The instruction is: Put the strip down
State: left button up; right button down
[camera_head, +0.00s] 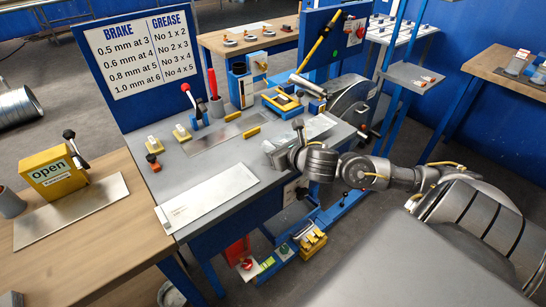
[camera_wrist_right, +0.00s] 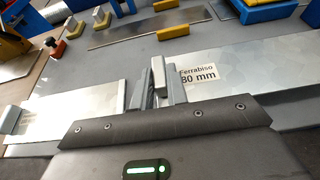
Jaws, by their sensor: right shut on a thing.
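My right gripper (camera_head: 274,152) is over the right front part of the grey bench (camera_wrist_right: 100,60). It is shut on a pale metal strip (camera_head: 314,127), which extends to the far side of the gripper. In the right wrist view the strip (camera_wrist_right: 240,70) has a label reading "Ferrabiso 80 mm", and the fingers (camera_wrist_right: 158,85) are at its left end. The strip lies flat, low over the bench; I cannot tell whether it touches. The arm hides its near end in the head view. My left gripper is not in view.
Another pale strip (camera_head: 210,195) lies along the bench's front left; it shows left of the fingers in the wrist view (camera_wrist_right: 75,108). A thin grey plate (camera_head: 212,137) lies behind, beside yellow bars (camera_head: 251,132). A lever device (camera_head: 194,108) and grey machine (camera_head: 352,103) stand around.

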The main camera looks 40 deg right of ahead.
jog(key=f+b, duration=0.2)
jog(key=f, duration=0.1)
jog(key=shift+d, duration=0.35)
jog(key=shift+w+f, duration=0.15)
jog(key=shift+f, duration=0.35)
jog(key=shift+a+r, duration=0.1)
jog(key=shift+r, duration=0.05)
jog(key=shift+f+b, duration=0.2)
jog(key=shift+b, duration=0.15)
jog(key=c, duration=1.4)
grip_release()
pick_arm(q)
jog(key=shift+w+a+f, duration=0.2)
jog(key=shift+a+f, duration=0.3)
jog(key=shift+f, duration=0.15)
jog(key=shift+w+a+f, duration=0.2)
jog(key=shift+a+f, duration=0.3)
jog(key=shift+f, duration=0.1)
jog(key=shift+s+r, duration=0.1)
pick_arm(e)
jog(key=shift+r, duration=0.1)
